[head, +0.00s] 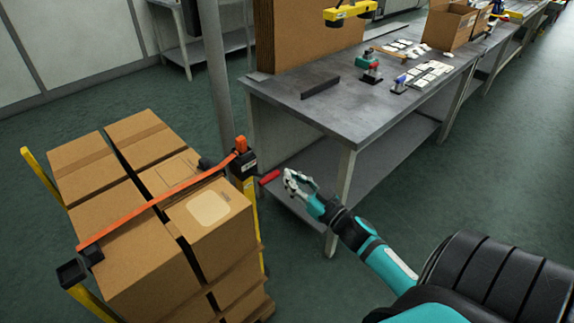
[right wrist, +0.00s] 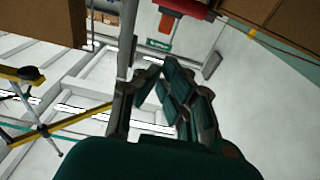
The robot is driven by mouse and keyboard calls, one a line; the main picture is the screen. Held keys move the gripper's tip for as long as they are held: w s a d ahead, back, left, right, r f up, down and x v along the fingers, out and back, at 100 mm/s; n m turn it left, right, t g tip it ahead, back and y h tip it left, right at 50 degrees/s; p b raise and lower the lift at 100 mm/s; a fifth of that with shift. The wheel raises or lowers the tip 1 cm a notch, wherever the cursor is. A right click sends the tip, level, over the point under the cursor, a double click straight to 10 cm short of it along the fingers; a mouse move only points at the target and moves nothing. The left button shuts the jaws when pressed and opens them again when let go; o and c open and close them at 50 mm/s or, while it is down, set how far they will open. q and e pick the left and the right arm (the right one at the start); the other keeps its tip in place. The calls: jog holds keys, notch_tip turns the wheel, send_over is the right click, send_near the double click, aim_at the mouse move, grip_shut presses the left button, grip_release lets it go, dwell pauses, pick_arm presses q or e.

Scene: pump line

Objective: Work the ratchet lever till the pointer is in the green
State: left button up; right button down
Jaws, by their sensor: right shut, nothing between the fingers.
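An orange strap (head: 160,199) runs over the stacked cartons to a black ratchet (head: 242,160) with an orange top, on a yellow post. A lever with a red grip (head: 269,177) sticks out to the right of the ratchet. My right gripper (head: 288,177) is just right of the red grip, shut and empty, apparently not holding it. In the right wrist view its fingers (right wrist: 160,72) are close together, and a red part (right wrist: 186,7) shows beyond them at the top; I cannot tell if it is the grip. No pointer or green zone can be made out. My left gripper is not in view.
The cartons (head: 150,267) stand on a pallet at the left. A grey workbench (head: 290,101) with small tools and parts is behind my right gripper, its near leg (head: 341,190) close to my forearm. A grey pole (head: 214,70) stands behind the ratchet. Green floor is free at front.

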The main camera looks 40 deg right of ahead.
send_over(274, 172)
jog(key=a, duration=0.2)
jog(key=shift+s+d+r, duration=0.25)
jog(key=shift+s+r, duration=0.1)
jog(key=shift+r, duration=0.1)
jog(key=shift+s+f, duration=0.3)
jog(key=shift+f, duration=0.65)
jog(key=shift+s+f, duration=0.25)
jog(key=shift+f, duration=0.65)
